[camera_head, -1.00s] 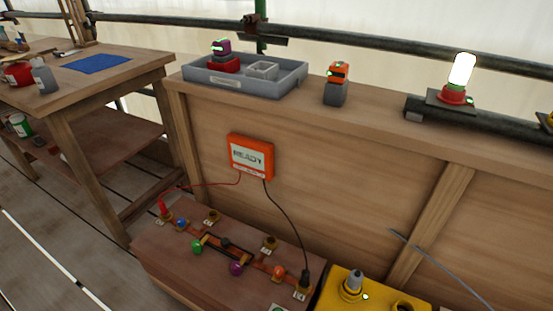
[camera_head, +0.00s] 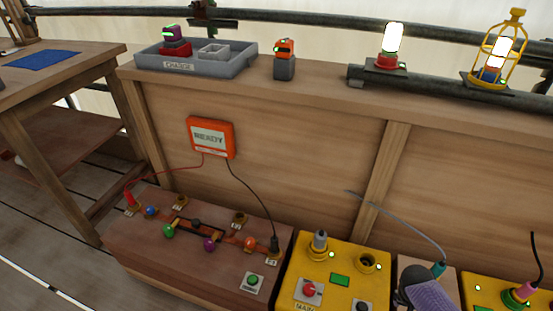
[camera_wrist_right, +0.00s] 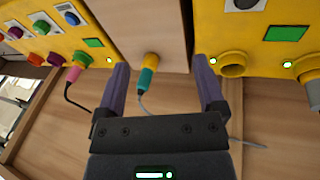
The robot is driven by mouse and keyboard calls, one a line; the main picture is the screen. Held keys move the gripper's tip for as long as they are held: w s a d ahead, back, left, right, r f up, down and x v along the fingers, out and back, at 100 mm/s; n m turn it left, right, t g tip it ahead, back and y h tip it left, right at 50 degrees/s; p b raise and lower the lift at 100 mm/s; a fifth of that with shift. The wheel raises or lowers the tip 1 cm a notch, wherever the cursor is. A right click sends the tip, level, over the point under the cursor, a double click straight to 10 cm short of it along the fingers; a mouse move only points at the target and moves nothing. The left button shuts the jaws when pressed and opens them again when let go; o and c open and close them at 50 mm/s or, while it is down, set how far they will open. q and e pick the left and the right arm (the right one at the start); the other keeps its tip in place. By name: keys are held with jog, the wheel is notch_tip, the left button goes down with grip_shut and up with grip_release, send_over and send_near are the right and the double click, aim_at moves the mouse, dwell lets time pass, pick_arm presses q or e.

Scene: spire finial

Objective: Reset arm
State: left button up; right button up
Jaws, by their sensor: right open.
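My right gripper (camera_wrist_right: 161,66) is open in the wrist view, with its two purple fingers apart on either side of a teal plug (camera_wrist_right: 147,79). The plug has a grey cable and stands at a brass fitting on a plain wooden block (camera_wrist_right: 146,25); a clear gap shows between it and each finger. In the head view my right gripper (camera_head: 425,288) shows at the bottom right, close to the teal plug (camera_head: 438,269), and covers part of the block. My left gripper is out of view.
A yellow box (camera_head: 340,280) with a grey plug and open socket stands left of the block. Another yellow box (camera_head: 487,292) with a pink plug stands right. The wooden test board (camera_head: 200,265) and orange READY meter (camera_head: 210,138) are further left. Lamps stand on the ledge.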

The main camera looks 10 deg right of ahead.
jog(key=s+d+r+h, duration=0.15)
jog(key=d+r, duration=0.25)
jog(key=d, duration=0.5)
jog(key=s+f+n, duration=0.2)
jog(key=s+n, duration=0.2)
jog(key=s, duration=0.7)
jog(key=s+f+n+g, duration=0.1)
jog(key=s+f+n, duration=0.25)
jog(key=s, duration=0.65)
jog(key=s+f+n, duration=0.1)
jog(key=s+n, duration=0.4)
jog(key=s, duration=0.6)
jog(key=s+a+f+m+y, duration=0.15)
jog(key=a+f, duration=0.25)
jog(key=a, duration=0.9)
jog(key=s+a+f+m+y, duration=0.1)
jog(key=s+a+f+y, duration=0.2)
jog(key=a, duration=1.1)
pick_arm(q)
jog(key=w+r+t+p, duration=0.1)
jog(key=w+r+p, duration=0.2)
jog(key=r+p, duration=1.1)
jog(key=shift+p, duration=0.35)
pick_arm(e)
jog(key=w+r, duration=0.2)
jog(key=r, duration=0.4)
jog(key=w+r, duration=0.3)
jog(key=r, duration=0.4)
jog(key=shift+w+d+t, duration=0.25)
jog(key=shift+d+t, duration=0.05)
